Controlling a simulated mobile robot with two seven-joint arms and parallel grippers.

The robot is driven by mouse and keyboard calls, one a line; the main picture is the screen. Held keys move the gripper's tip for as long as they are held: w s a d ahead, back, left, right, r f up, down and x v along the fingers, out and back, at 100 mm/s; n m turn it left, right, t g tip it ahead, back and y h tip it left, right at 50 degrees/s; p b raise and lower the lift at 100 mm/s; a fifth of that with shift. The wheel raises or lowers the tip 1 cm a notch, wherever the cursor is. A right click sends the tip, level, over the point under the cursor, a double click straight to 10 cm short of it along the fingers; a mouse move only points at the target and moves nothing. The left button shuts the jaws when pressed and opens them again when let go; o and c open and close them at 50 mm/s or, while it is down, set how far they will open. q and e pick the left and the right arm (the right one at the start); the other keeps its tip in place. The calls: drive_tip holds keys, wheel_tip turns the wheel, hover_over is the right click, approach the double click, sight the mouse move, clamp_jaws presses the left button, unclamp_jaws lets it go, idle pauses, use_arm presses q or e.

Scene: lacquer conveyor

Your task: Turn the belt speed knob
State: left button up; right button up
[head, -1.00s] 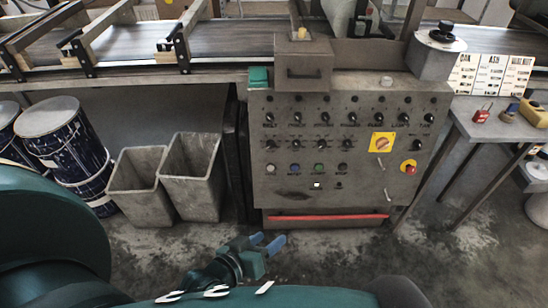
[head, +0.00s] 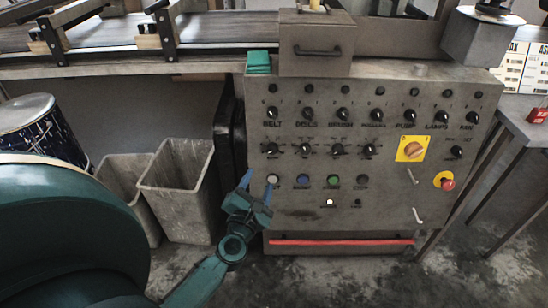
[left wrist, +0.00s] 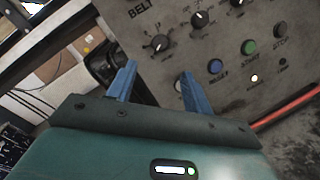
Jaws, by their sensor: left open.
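The grey control panel has a row of knobs with BELT printed at its left end. Below that word is a black dial knob (head: 273,151) with a white pointer and scale marks, apparently the belt speed knob. The same knob (left wrist: 158,45) shows in the left wrist view, just beyond the fingertips. My left gripper (head: 258,183) is open and empty, its blue fingers pointing up at the panel's lower left, below the knob. In the left wrist view, the gripper (left wrist: 157,70) has its fingers apart and not around the knob. My right gripper is out of view.
Blue (head: 303,181) and green (head: 333,181) buttons sit right of the gripper. A yellow-plated rotary switch (head: 411,149) and a red emergency button (head: 447,182) are farther right. Grey bins (head: 176,205) stand left of the panel. A red bar (head: 340,242) crosses below.

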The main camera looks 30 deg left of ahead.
sight(272, 151)
use_arm(q)
drive_tip(key=x, duration=1.1)
drive_tip(key=shift+w+a+b, duration=0.1)
drive_tip(key=shift+w+b, duration=0.2)
drive_tip(key=shift+b, duration=0.1)
